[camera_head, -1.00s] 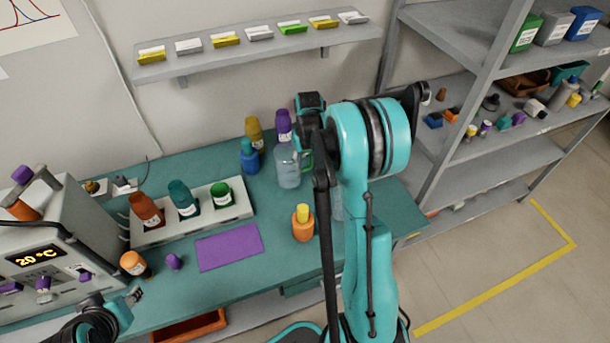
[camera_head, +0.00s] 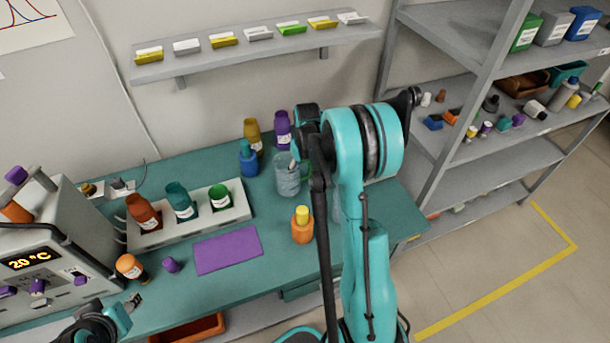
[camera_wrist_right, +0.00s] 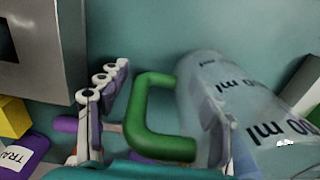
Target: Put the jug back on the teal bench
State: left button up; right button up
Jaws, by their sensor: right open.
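The jug (camera_head: 287,180) is clear with a green handle. In the head view it appears upright on the teal bench (camera_head: 180,292), in front of the purple bottle and partly beside my right arm. In the right wrist view the jug (camera_wrist_right: 255,110) fills the right side, with its green handle (camera_wrist_right: 150,120) between my fingers. My right gripper (camera_wrist_right: 162,100) is open around the handle; in the head view my own arm hides it. What seems to be my left gripper (camera_head: 125,308) is at the lower left edge, mostly cut off and away from the jug.
A blue bottle (camera_head: 248,160), a yellow-brown bottle (camera_head: 253,136) and a purple bottle (camera_head: 283,132) stand near the jug. An orange bottle (camera_head: 302,229) stands in front. A purple mat (camera_head: 228,250) and a bottle rack (camera_head: 165,235) lie left. A grey shelf unit (camera_head: 480,145) stands right.

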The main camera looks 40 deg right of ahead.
notch_tip(320, 180, up, 12)
jog(key=p, duration=0.3)
jog(key=shift+d+f+p, duration=0.1)
jog(key=shift+f+p, duration=0.15)
jog(key=shift+p, duration=0.15)
jog(key=shift+s+a+r, duration=0.15)
jog(key=shift+a+r, duration=0.05)
jog(key=shift+r, duration=0.45)
jog(key=s+a+r+n+t, duration=0.1)
jog(key=s+a+r+t, duration=0.1)
jog(key=s+a+r, duration=0.3)
jog(key=s+a+r+t, duration=0.1)
jog(key=s+a+r, duration=0.2)
jog(key=a, duration=0.4)
jog(key=s+a+n+t, duration=0.1)
jog(key=s+a+t, duration=0.3)
jog(key=s+a, duration=0.5)
jog(key=shift+s+f+n, duration=0.15)
jog(key=shift+f+n, duration=0.15)
jog(key=shift+f, duration=0.15)
